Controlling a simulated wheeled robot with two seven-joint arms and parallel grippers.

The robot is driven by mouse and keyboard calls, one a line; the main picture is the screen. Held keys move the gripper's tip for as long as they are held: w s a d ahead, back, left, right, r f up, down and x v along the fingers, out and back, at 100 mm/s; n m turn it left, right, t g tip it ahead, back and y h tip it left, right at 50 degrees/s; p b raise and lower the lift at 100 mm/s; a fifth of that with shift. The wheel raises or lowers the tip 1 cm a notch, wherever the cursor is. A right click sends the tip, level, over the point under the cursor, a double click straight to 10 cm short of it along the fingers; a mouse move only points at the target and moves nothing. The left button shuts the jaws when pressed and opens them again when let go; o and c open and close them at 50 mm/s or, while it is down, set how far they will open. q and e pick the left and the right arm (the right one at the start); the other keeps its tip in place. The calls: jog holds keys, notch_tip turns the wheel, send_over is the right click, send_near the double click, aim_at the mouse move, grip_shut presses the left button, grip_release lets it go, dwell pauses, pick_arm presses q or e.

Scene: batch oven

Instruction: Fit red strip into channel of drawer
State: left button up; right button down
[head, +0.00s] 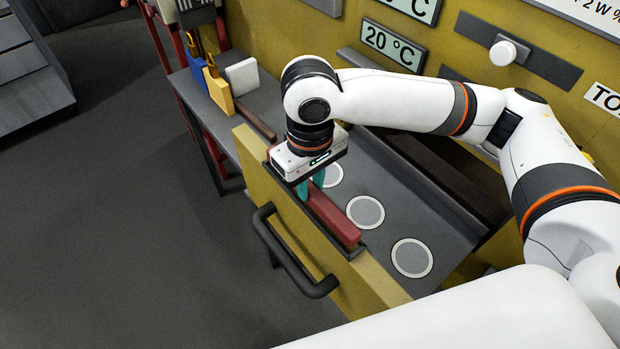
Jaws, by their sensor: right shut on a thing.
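The red strip (333,219) lies lengthwise along the inside of the drawer's front wall, at the channel. I cannot tell whether it is fully seated in the channel or just above it. The yellow-fronted drawer (375,280) stands open, with a dark handle (290,262) on its front. My right gripper (311,190) points down over the far end of the strip and its teal fingers are shut on it. The gripper body hides that end of the strip. My left gripper is not in view.
Round light discs (412,258) mark the drawer floor beside the strip. A side shelf holds a blue block (198,66), a yellow block (219,92), a white block (242,77) and a brown strip (256,122). The oven front has a 20 °C display (393,46) and a white knob (503,53).

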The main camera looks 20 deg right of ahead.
aim_at(310, 187)
jog(key=shift+f+b, duration=0.3)
jog(key=shift+f, duration=0.8)
dwell(0.3)
jog(key=c, duration=1.1)
grip_release()
jog(key=shift+c, duration=0.2)
notch_tip(310, 187, up, 11)
jog(key=shift+f+b, duration=0.2)
jog(key=shift+b, duration=0.7)
jog(key=shift+r, duration=0.65)
